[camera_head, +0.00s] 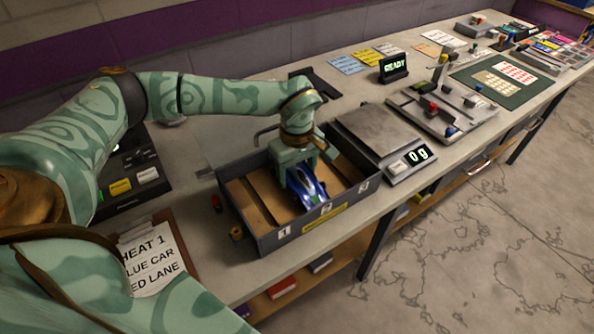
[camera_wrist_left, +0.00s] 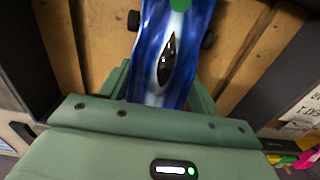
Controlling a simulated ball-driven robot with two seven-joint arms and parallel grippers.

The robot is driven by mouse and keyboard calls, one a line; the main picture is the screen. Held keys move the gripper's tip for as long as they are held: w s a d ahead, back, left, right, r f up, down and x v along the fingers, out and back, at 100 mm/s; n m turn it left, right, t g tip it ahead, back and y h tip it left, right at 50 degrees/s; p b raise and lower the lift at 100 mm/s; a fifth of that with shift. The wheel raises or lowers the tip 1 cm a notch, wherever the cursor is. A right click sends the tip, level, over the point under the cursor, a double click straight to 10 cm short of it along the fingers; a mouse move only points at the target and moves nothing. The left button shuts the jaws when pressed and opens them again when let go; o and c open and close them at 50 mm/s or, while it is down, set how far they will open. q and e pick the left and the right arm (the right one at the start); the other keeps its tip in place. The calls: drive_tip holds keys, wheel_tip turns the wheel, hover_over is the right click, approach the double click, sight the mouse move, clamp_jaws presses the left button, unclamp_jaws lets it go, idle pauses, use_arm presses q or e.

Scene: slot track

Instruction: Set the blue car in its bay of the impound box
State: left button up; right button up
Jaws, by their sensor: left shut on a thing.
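The blue car (camera_head: 305,189) has white stripes and is in the impound box, in the middle bay numbered 2. My left gripper (camera_head: 303,168) is over the box, pointing down, and is shut on the car. In the left wrist view the blue car (camera_wrist_left: 172,50) lies between the two green fingers (camera_wrist_left: 160,85), with dark wheels at its sides and wooden floor around it. The impound box (camera_head: 262,240) is grey with a wooden floor, dividers and numbered labels 1, 2 and 3 on its front. Whether the car touches the floor is unclear. My right gripper is not in view.
A scale (camera_head: 375,135) reading 0 g stands right of the box. The bays either side of the car look empty.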

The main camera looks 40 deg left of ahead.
sight(297, 168)
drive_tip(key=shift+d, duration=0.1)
use_arm(q)
drive_tip(key=shift+f, duration=0.4)
drive_tip(key=o, duration=1.2)
drive_tip(key=shift+c, duration=0.2)
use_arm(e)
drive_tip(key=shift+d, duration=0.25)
use_arm(q)
wheel_tip(297, 168, up, 13)
drive_tip(key=p, duration=0.3)
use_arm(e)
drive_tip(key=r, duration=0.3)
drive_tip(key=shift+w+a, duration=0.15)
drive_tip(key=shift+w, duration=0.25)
